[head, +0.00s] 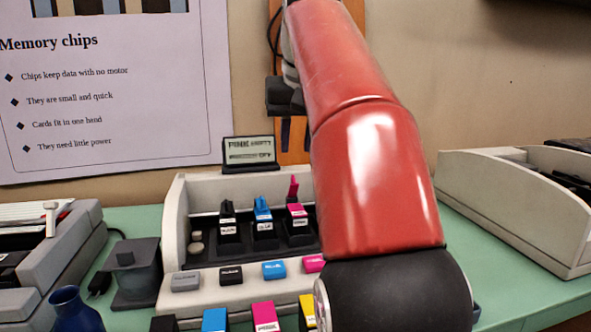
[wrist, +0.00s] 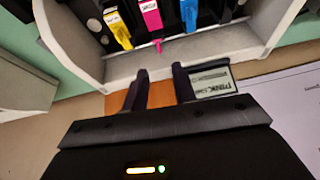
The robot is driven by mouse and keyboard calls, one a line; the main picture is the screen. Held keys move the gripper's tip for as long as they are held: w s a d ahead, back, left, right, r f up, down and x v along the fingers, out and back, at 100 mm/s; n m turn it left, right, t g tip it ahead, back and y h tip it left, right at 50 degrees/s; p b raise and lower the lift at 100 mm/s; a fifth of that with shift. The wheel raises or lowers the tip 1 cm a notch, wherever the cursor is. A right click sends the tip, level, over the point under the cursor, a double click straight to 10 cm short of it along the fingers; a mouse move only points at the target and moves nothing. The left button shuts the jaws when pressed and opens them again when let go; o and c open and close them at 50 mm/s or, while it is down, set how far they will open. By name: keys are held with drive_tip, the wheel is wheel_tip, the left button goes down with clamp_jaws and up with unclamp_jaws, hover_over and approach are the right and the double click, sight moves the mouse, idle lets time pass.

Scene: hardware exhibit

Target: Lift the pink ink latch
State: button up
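The pink ink latch (head: 293,188) stands up from the pink cartridge (head: 298,215) in the open printer (head: 176,215). It rises higher than the black latch (head: 227,207) and blue latch (head: 262,203) beside it. In the wrist view the pink latch (wrist: 158,46) points toward my fingers from the pink cartridge (wrist: 150,17). My gripper (head: 296,148) is above the latch, in front of the wall; it also shows in the wrist view (wrist: 160,70). Its two fingers are apart with nothing between them. My red arm hides the printer's right part.
A small display (head: 249,151) stands behind the printer. The yellow cartridge (wrist: 117,29) and blue cartridge (wrist: 188,13) flank the pink one. Loose coloured blocks, including a pink one (head: 265,316), lie in front. Other machines stand left (head: 60,255) and right (head: 500,215).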

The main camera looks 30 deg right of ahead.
sight(293, 176)
drive_tip(key=b+x, duration=0.2)
drive_tip(key=x, duration=0.5)
drive_tip(key=shift+w+f+b, duration=0.1)
drive_tip(key=shift+f+b, duration=0.3)
clamp_jaws()
